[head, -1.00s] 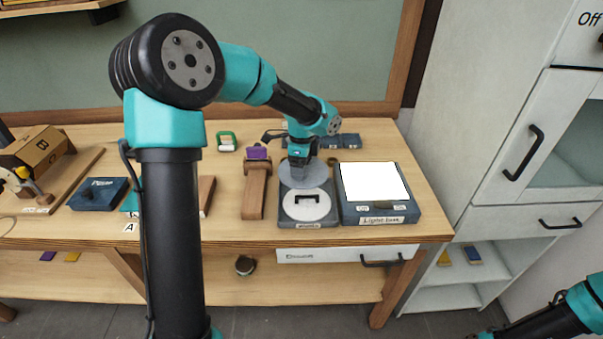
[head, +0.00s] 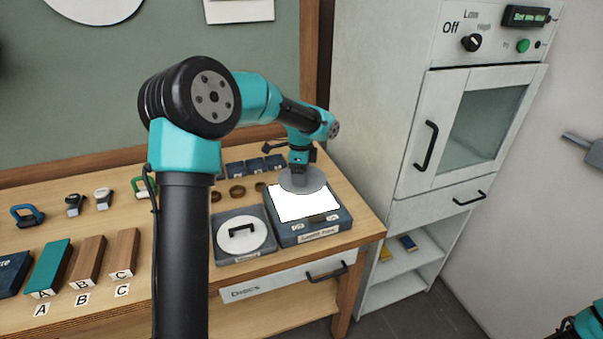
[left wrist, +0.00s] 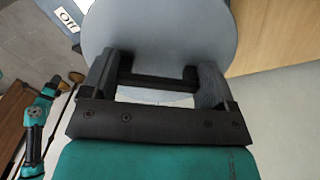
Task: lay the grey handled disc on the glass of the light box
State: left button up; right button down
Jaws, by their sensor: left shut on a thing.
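My left gripper (head: 299,160) is shut on the handle of the grey disc (head: 303,181). The disc looks level and hangs under the gripper at the far part of the bright white glass (head: 300,207) of the light box (head: 312,234). I cannot tell whether it touches the glass. In the left wrist view the grey disc (left wrist: 160,35) fills the top middle, with its dark handle (left wrist: 155,80) between the fingers. My right arm shows only at the lower right corner; its gripper is out of view.
A white handled disc (head: 240,238) lies on a dark stand left of the light box. Several small blue blocks and dark rings sit behind. Lettered blocks stand at the left. A tall white cabinet (head: 375,160) rises right of the table.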

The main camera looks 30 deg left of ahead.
pick_arm(q)
jog(key=shift+f, duration=0.15)
jog(key=shift+f, duration=3)
jog(key=shift+f, duration=0.3)
jog(key=o, duration=0.9)
jog(key=shift+r, duration=4)
jog(key=shift+f, duration=0.15)
send_over(301, 197)
jog(key=shift+f, duration=2.05)
jog(key=shift+r, duration=0.1)
